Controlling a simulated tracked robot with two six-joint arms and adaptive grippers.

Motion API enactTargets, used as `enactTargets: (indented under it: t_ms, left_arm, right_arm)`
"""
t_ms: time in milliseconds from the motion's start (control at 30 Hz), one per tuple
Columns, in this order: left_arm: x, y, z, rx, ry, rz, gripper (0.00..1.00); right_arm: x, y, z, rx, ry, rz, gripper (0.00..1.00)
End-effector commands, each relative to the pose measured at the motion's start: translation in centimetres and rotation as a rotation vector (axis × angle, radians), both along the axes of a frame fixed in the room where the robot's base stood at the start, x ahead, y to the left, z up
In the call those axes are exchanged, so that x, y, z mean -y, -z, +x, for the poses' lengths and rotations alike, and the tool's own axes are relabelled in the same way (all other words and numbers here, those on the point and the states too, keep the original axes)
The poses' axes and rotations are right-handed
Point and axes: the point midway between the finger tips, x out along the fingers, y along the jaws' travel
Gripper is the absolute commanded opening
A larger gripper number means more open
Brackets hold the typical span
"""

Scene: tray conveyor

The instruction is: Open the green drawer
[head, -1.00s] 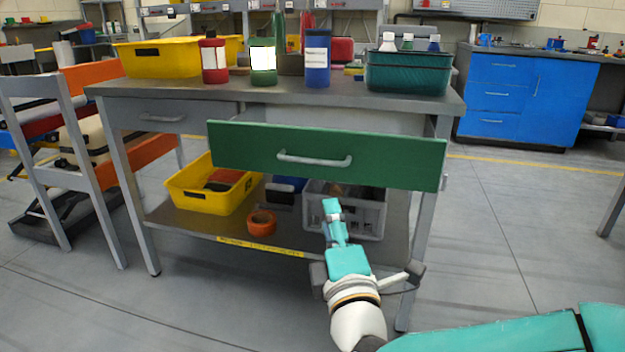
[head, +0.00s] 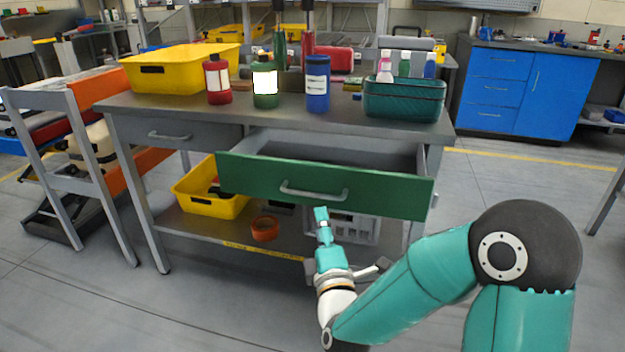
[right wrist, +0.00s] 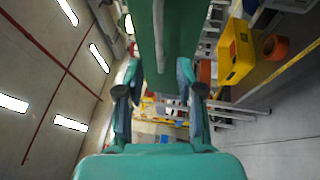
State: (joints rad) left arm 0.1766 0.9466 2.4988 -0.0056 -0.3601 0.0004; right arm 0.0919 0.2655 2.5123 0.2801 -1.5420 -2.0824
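The green drawer (head: 385,192) is pulled out of the grey workbench, and its grey inside shows behind the front panel. Its grey bar handle (head: 314,192) is in the middle of the front. My right gripper (head: 321,212) is just below the handle in the head view, apart from it. In the right wrist view the green drawer front (right wrist: 165,40) reaches down between the two spread fingers of this gripper (right wrist: 160,92). They look open, and I see no handle between them. My left gripper is not in view.
The bench top (head: 210,115) holds a yellow bin (head: 180,72), several bottles and a dark green basket (head: 404,100). A second, grey drawer (head: 170,135) is closed at left. The lower shelf holds a yellow bin, orange tape (head: 265,228) and a grey crate. Floor in front is free.

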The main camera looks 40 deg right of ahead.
Motion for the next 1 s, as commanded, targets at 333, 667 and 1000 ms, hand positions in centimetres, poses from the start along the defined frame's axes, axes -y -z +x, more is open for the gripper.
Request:
enactTargets:
  t_ms: [333,667,1000]
  left_arm:
    - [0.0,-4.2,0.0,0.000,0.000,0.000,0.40]
    - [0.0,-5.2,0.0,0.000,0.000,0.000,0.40]
    - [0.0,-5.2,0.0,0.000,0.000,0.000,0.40]
  right_arm:
    - [2.5,-1.2,4.8,0.001,-0.002,0.006,0.37]
    - [3.8,-1.4,7.5,0.001,-0.005,0.007,0.37]
    - [3.8,-1.4,7.6,0.001,-0.005,0.007,0.27]
